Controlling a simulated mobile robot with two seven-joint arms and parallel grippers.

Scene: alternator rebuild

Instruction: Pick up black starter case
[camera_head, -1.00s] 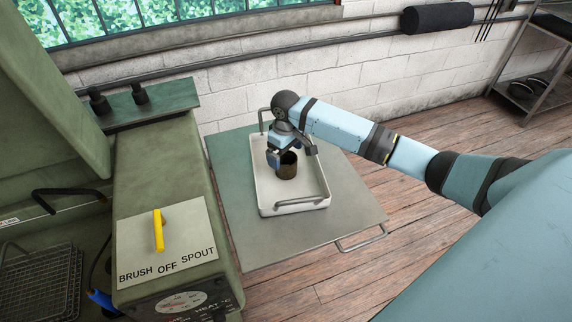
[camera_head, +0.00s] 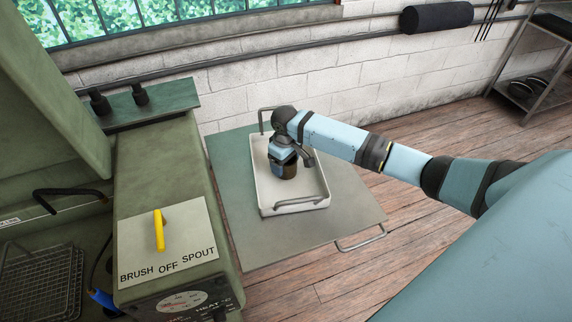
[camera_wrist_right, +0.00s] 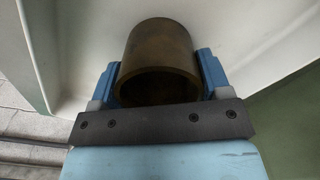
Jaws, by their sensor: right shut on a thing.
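The starter case (camera_head: 289,172) is a dark, brownish open cylinder standing in the white tray (camera_head: 262,190), near its middle. My right gripper (camera_head: 283,160) reaches down over it from above and hides part of it in the head view. In the right wrist view the case (camera_wrist_right: 160,48) sits between the two blue fingers of my right gripper (camera_wrist_right: 160,82), one finger on each side, and the gripper is shut on it. The case's open end faces the wrist camera, and its inside is dark. My left gripper is not in view.
The tray has raised walls and wire handles and sits on a grey-green table (camera_head: 345,208). A green machine with a yellow switch lever (camera_head: 159,229) stands close on the left. A wire basket (camera_head: 45,285) is at lower left. The table's right side is clear.

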